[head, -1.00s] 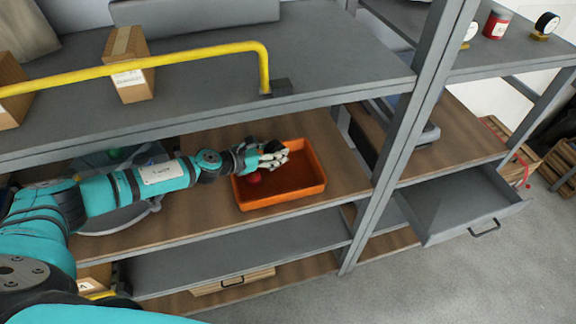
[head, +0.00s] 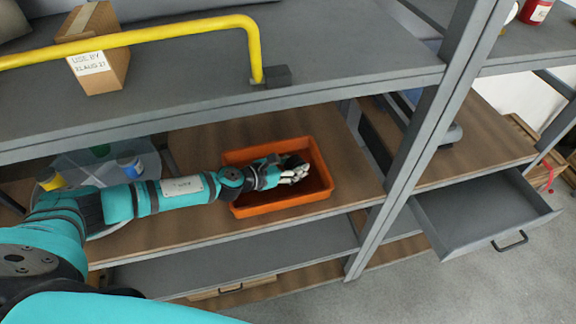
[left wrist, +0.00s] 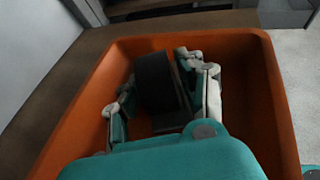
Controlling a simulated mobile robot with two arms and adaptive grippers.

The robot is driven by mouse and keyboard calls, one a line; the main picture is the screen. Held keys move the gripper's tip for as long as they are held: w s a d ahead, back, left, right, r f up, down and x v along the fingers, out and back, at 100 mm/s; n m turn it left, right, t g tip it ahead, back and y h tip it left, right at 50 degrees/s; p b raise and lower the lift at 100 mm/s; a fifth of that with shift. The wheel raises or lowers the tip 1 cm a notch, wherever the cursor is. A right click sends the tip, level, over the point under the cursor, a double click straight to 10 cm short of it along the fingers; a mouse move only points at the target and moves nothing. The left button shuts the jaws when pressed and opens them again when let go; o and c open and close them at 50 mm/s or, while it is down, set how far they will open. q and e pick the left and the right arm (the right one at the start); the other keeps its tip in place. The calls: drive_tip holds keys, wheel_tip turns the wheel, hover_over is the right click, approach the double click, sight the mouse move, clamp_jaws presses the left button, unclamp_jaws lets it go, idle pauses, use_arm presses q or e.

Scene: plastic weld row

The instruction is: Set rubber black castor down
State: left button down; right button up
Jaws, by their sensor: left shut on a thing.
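The black castor (left wrist: 155,82) is between the fingers of my left gripper (head: 295,174). The gripper is shut on it. In the head view only a small dark part of the castor (head: 292,160) shows by the fingers. The gripper and castor are over the orange tray (head: 258,209), within its rim. The tray's rim also shows around them in the left wrist view (left wrist: 274,95). I cannot tell whether the castor touches the tray floor. My right gripper is not in view.
The tray stands on a wooden shelf (head: 352,188) under a grey upper shelf (head: 190,100) with a yellow rail (head: 150,36) and a cardboard box (head: 95,55). A clear bin (head: 75,165) with lidded containers is at left. A grey upright (head: 415,150) and an open drawer (head: 480,210) are at right.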

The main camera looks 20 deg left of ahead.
use_arm(q)
drive_tip(key=shift+w+a+f, duration=0.15)
drive_tip(key=shift+a, duration=0.1)
drive_tip(key=shift+w+a+f, duration=0.1)
drive_tip(key=shift+a, duration=0.1)
drive_tip(key=shift+d, duration=0.15)
drive_tip(key=c, duration=1.1)
unclamp_jaws()
drive_tip(key=shift+s+d+f, duration=0.1)
drive_tip(key=shift+s+d, duration=0.05)
drive_tip(key=shift+s, duration=0.05)
drive_tip(key=shift+o, duration=1.4)
drive_tip(key=shift+f, duration=0.1)
drive_tip(key=shift+s+a+r, duration=0.1)
drive_tip(key=shift+a+r, duration=0.1)
drive_tip(key=shift+r, duration=0.15)
drive_tip(key=b+v, duration=0.1)
drive_tip(key=v, duration=0.9)
drive_tip(key=shift+s+a+b, duration=0.25)
drive_tip(key=shift+s+b, duration=0.1)
drive_tip(key=shift+s+a+r, duration=0.15)
drive_tip(key=shift+s+r, duration=0.15)
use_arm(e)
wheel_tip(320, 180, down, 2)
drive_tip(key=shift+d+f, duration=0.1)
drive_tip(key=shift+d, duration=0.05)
